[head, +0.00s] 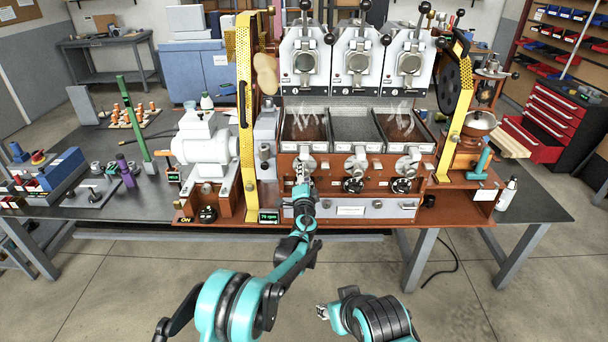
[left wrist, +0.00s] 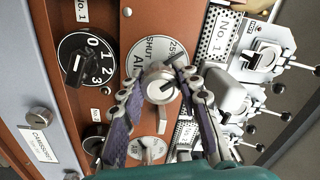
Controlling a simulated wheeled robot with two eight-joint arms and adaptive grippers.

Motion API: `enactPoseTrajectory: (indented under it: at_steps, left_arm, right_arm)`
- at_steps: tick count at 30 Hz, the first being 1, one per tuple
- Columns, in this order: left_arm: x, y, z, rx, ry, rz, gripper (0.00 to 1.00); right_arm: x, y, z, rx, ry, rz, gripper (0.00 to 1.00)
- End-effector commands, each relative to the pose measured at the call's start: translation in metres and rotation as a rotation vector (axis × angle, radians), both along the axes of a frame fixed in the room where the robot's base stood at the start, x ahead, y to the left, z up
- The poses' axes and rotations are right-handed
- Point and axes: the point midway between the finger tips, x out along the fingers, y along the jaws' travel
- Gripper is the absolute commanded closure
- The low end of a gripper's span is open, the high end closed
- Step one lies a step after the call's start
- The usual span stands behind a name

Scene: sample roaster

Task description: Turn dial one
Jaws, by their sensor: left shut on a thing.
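My left gripper (head: 303,188) is at the front panel of the orange machine, below its leftmost tray. In the left wrist view, my left gripper (left wrist: 160,90) is shut on a silver knob (left wrist: 159,84), one finger on each side. The knob sits on a round white plate marked SHUT, 25% and AIR. A black dial (left wrist: 88,60) numbered 0 to 3 is beside it, with a "No. 1" label near; nothing holds this dial. In the head view my arm covers that dial. My right gripper (head: 322,312) is low in front, away from the machine; its jaws are unclear.
More silver knobs (head: 357,164) and black dials (head: 352,185) stand to the right on the same panel. Three trays (head: 355,146) lie above them, under three white roaster units (head: 357,62). A white grinder-like machine (head: 202,142) is at left. Floor in front is clear.

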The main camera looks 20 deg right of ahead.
Motion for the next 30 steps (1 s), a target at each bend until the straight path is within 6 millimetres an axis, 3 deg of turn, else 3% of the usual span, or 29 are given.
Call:
enactPoseTrajectory:
  at_steps: [18, 30]
  left_arm:
    - [0.0001, -0.0002, 0.0013, 0.515, -0.148, 0.0, 0.97]
    - [0.0, -0.0002, 0.0016, 0.673, -0.193, 0.0, 0.97]
  right_arm:
    - [0.0, 0.0, 0.0004, 0.0, 0.0, 0.0, 0.6]
    - [0.0, 0.0, 0.0006, 0.0, 0.0, 0.0, 0.6]
